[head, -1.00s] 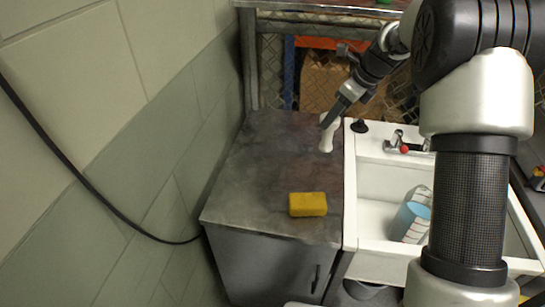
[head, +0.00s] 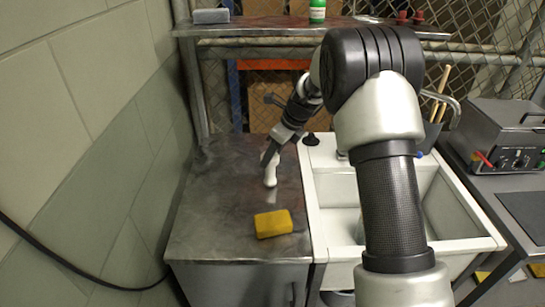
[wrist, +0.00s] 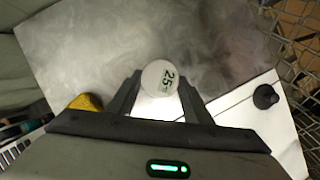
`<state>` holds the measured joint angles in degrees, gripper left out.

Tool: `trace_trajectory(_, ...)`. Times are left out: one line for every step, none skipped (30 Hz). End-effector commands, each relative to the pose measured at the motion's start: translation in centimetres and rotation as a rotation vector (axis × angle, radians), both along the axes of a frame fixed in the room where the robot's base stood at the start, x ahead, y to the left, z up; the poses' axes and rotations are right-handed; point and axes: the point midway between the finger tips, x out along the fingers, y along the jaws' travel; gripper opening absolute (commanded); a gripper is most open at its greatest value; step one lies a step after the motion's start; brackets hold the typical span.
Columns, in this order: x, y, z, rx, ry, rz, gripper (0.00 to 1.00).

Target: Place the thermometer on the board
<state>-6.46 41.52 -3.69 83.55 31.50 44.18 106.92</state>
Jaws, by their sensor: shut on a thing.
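In the head view my gripper (head: 268,157) is over the back of the grey worktop, left of the sink. The thermometer looks upright; whether its foot touches the worktop I cannot tell. A dark flat slab (head: 525,214) on the right counter may be the board, but I cannot be sure.
A yellow sponge (head: 273,223) lies on the grey worktop (head: 215,225) near the front. The white sink (head: 440,244) is right of it. A grey machine (head: 505,135) stands on the right counter. A shelf (head: 270,27) with a green bottle (head: 317,12) runs behind.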

Motion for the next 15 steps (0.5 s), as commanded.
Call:
trace_trajectory(-0.03,-0.01,-0.56,0.001,0.001,-0.001,0.11)
trace_trajectory(-0.01,-0.02,-0.66,0.000,0.000,-0.001,0.11)
trace_trajectory(0.01,-0.02,-0.67,0.000,-0.001,0.000,0.11)
trace_trajectory(0.02,-0.01,-0.64,0.000,-0.001,0.000,0.11)
trace_trajectory(0.03,-0.01,-0.61,0.000,-0.001,0.000,0.11)
trace_trajectory(0.02,-0.02,-0.61,0.000,-0.001,0.000,0.11)
trace_trajectory(0.02,-0.02,-0.61,0.000,-0.001,0.000,0.11)
trace_trajectory(0.02,-0.01,-0.61,0.000,-0.001,0.000,0.11)
trace_trajectory(0.01,-0.01,-0.66,-0.001,-0.001,0.000,0.11)
trace_trajectory(0.01,-0.02,-0.74,-0.001,-0.001,0.000,0.11)
trace_trajectory(0.01,-0.02,-0.84,-0.001,-0.001,0.000,0.11)
trace_trajectory(0.01,-0.02,-0.97,-0.001,-0.001,0.000,0.11)
trace_trajectory(0.01,-0.02,-1.00,-0.001,-0.001,0.001,0.47)
trace_trajectory(0.02,-0.03,-0.95,-0.001,-0.001,0.001,0.52)
trace_trajectory(0.01,-0.02,-0.95,-0.001,-0.001,0.001,0.59)
